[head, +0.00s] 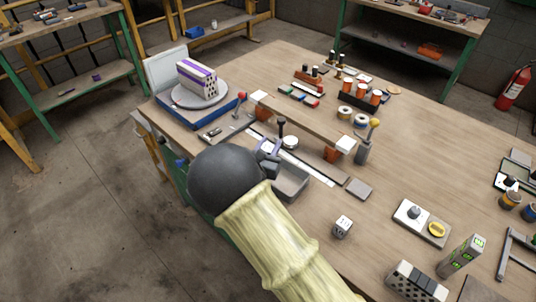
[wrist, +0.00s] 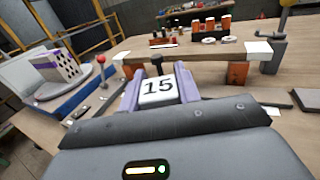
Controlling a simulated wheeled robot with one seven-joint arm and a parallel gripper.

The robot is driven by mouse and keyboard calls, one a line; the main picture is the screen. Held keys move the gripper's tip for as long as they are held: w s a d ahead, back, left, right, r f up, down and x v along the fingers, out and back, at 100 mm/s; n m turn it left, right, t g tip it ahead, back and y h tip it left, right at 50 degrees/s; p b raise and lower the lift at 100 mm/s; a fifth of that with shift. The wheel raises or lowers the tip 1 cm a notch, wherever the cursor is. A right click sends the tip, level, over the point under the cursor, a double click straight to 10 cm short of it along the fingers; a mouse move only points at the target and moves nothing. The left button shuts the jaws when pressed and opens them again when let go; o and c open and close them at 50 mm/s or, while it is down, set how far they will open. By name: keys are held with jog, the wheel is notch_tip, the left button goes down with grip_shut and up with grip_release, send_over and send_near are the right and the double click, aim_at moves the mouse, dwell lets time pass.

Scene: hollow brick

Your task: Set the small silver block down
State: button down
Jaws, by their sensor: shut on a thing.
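My gripper (head: 268,149) is over the near left part of the workbench, beside a low bridge of a wooden board. In the wrist view its purple fingers (wrist: 160,92) are closed on the two sides of a small silver block (wrist: 157,90), whose pale face reads "15". The block looks upright between the fingers.
The wooden board (head: 300,119) rests on orange supports just beyond my gripper. A hollow brick (head: 196,80) sits on a round plate over a blue base at left. A small numbered cube (head: 343,227) stands at right.

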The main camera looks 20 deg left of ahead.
jog(key=shift+a+f, duration=0.15)
jog(key=shift+f, duration=1.75)
jog(key=shift+f, duration=0.35)
jog(key=shift+f+b, duration=0.25)
jog(key=shift+b, duration=0.15)
jog(key=c, duration=1)
grip_release()
